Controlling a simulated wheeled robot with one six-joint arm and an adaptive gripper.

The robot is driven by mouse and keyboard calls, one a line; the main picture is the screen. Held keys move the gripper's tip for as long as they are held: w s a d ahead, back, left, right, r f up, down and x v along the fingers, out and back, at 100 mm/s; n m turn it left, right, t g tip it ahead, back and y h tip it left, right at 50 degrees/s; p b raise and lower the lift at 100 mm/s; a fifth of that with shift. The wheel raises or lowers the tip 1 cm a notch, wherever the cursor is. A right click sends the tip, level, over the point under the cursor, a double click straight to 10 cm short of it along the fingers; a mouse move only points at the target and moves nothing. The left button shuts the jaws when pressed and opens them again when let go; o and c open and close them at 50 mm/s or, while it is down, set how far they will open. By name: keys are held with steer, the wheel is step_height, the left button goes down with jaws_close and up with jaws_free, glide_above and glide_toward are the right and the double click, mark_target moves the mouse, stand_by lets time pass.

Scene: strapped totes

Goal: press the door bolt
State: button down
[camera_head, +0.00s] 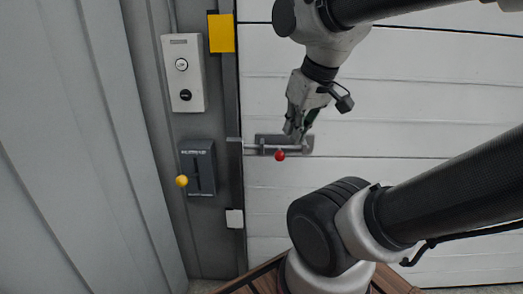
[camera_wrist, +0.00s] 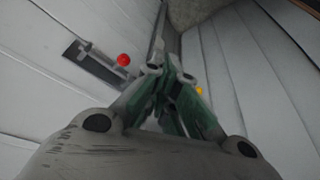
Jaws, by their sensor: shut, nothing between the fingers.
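The door bolt (camera_head: 262,147) is a grey metal bar lying level on a dark plate across the edge of the white door. A red ball knob (camera_head: 280,155) sits on it. In the wrist view the bolt plate (camera_wrist: 90,62) and red knob (camera_wrist: 123,60) are to the left of the fingers. My gripper (camera_head: 298,134) is shut and empty, with its tips close to the right part of the bolt plate in the head view. The head view does not show whether they touch. In the wrist view my gripper (camera_wrist: 177,105) shows green finger pads together.
A white two-button box (camera_head: 184,72) and a dark lever box (camera_head: 197,168) with a yellow ball (camera_head: 181,181) are on the grey frame left of the door. A yellow plate (camera_head: 221,33) is above. The white panelled door (camera_head: 400,110) fills the right.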

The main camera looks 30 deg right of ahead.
mark_target(278, 152)
steer(key=w+a+f+n+g+h, duration=0.1)
steer(key=w+f+n+g, duration=0.1)
steer(key=w+n, duration=0.4)
steer(key=w+a+f+n+g+h, duration=0.2)
steer(key=w+n, duration=0.4)
steer(key=w, duration=0.8)
steer(key=shift+f+n+g, duration=0.2)
steer(key=shift+n+g, duration=0.2)
steer(key=shift+g, duration=0.4)
steer(key=shift+w+f, duration=0.1)
steer(key=s+d+f, duration=0.3)
steer(key=d+f, duration=0.3)
steer(key=f, duration=0.4)
steer(key=shift+f, duration=0.1)
